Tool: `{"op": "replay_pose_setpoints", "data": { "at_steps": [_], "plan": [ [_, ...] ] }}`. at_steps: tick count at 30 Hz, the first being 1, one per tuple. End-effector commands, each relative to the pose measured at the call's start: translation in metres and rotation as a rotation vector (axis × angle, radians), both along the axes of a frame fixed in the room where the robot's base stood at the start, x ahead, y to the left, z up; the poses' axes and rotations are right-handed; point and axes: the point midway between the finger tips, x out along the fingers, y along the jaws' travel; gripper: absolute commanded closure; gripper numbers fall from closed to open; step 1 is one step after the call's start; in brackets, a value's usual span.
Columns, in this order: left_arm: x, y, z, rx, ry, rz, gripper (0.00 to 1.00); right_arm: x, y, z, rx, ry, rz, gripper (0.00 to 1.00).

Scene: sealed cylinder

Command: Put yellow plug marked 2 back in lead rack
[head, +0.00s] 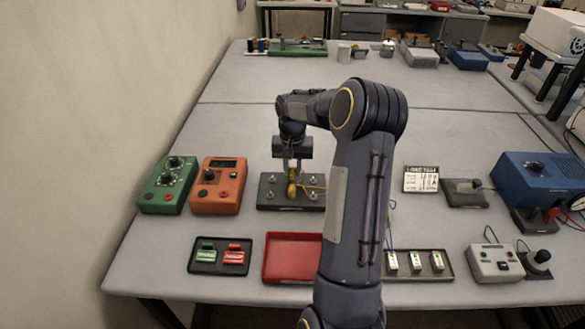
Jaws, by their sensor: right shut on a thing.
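My right gripper (296,168) points down over a dark block with metal posts (312,201), left of the picture's middle. It is shut on the yellow plug (292,188), which is upright at the block; I cannot tell whether it is seated in it. A thin yellow lead runs right from the plug and goes behind my arm. The mark on the plug is too small to read. A dark tray (436,277) at the front right holds several white pieces with leads; it may be the lead rack, partly hidden by my arm. My left gripper is not in view.
A green box (167,184) and an orange box (219,186) stand left of the block. In front are a tray with green and red pieces (220,268) and a red tray (290,258). A blue box (540,180) stands right.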

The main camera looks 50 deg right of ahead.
Motion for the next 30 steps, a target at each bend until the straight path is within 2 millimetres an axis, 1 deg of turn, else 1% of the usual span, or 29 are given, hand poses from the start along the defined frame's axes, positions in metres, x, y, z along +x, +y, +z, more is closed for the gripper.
{"op": "replay_pose_setpoints", "data": {
  "at_steps": [11,20,21,26,30],
  "plan": [
    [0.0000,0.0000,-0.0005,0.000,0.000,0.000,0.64,0.0002,0.0001,-0.0006,-0.001,-0.001,0.001,1.00],
    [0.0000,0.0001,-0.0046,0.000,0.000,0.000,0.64,0.0001,0.0001,-0.0066,0.000,0.000,0.001,1.00],
    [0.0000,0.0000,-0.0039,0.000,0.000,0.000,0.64,0.0002,0.0001,-0.0057,-0.001,-0.001,0.001,0.76],
    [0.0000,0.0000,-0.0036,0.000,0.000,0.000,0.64,0.0002,0.0001,-0.0056,0.000,0.000,0.000,0.55],
    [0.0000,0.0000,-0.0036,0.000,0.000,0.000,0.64,0.0002,0.0001,-0.0056,0.000,0.000,0.000,0.54]
  ]
}}
